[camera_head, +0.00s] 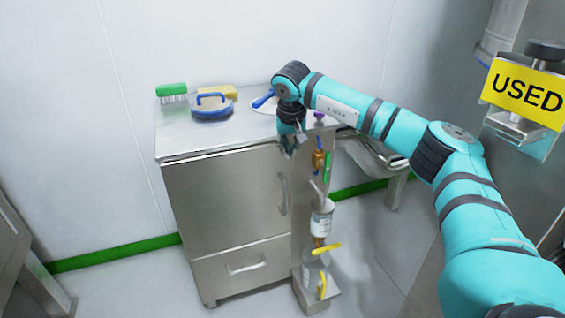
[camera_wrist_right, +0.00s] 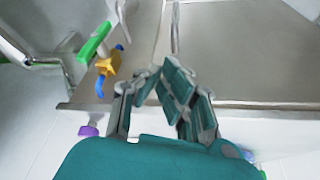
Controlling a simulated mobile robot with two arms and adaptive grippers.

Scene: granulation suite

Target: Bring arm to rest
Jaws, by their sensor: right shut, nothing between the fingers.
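My right arm reaches in from the right in the head view and bends down at the wrist over the cabinet. My right gripper (camera_head: 290,148) points down at the front edge of the cabinet top, near its right corner. It is shut and empty. In the right wrist view its fingers (camera_wrist_right: 172,82) are drawn together in front of the steel cabinet front, with nothing between them. I cannot tell from these frames whether it touches the cabinet. My left gripper is not in view.
On the steel cabinet (camera_head: 225,205) lie a green brush (camera_head: 171,90), a blue-handled scrubber (camera_head: 212,106) and a yellow sponge (camera_head: 220,91). A yellow USED sign (camera_head: 524,94) is at right.

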